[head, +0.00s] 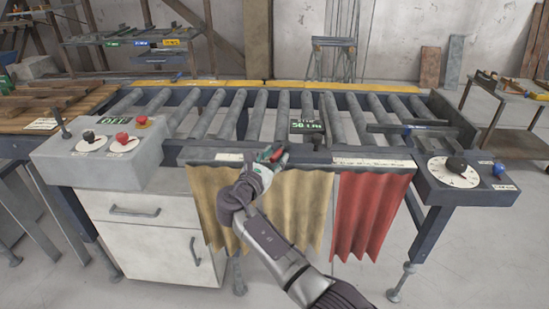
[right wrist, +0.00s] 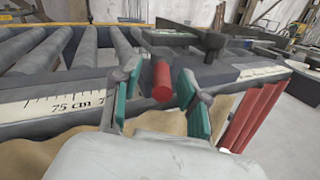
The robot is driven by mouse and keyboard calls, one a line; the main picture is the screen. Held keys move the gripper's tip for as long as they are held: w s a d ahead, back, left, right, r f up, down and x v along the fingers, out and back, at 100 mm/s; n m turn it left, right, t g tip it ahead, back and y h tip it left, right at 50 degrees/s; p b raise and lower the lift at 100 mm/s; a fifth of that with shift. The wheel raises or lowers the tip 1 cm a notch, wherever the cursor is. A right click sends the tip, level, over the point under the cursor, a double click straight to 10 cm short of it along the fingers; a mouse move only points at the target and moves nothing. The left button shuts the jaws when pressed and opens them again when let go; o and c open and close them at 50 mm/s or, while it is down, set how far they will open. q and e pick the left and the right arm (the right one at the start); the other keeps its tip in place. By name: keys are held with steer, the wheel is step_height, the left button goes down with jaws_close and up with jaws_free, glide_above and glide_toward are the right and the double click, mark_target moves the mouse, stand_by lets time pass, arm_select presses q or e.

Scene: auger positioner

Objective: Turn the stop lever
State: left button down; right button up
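A red cylindrical grip, apparently the end of the stop lever (head: 277,154), sticks out at the front rail of the roller table. In the right wrist view the red grip (right wrist: 162,82) points towards my camera. My right gripper (head: 264,161) is at this grip. Its teal-padded fingers (right wrist: 160,90) are apart, one on each side of the red grip, with gaps visible. I cannot tell how deep the grip sits between them. The lever's base is mostly hidden. My left gripper is not in view.
A digital readout (head: 306,126) stands right of the lever. A control box (head: 100,160) with knobs is at the left, a dial panel (head: 460,178) at the right. Yellow (head: 305,200) and red curtains (head: 368,210) hang below the rail. Rollers (head: 210,115) lie behind it.

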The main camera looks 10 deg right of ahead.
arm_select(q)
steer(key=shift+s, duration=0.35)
arm_select(e)
steer(key=v, duration=0.7)
steer(key=shift+s, duration=0.2)
steer(key=shift+a, duration=0.15)
